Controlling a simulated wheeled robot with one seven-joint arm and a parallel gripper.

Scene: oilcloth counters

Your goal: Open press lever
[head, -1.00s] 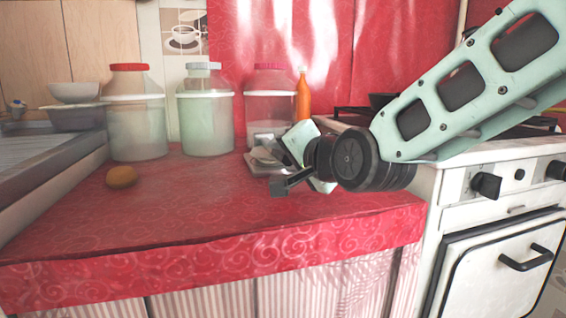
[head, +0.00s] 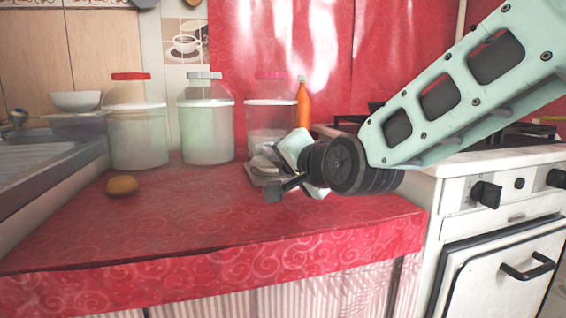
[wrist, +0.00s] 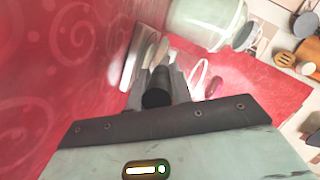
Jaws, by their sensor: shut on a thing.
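The press (head: 266,180) is a small pale grey and white device with a flat base, lying on the red counter in front of the pink-lidded jar. Its stacked pale plates also show in the wrist view (wrist: 133,65). My gripper (wrist: 163,80) is right at the press and shut on a part of it. That part appears to be the lever, but the fingers and dark wrist parts hide most of it.
Three large jars stand along the back: red-lidded (head: 138,135), white-lidded (head: 207,130) and pink-lidded (head: 268,125). An orange bottle (head: 303,103) is behind my wrist. A brown round item (head: 121,186) lies at left. The stove (head: 500,200) is at right. The front counter is clear.

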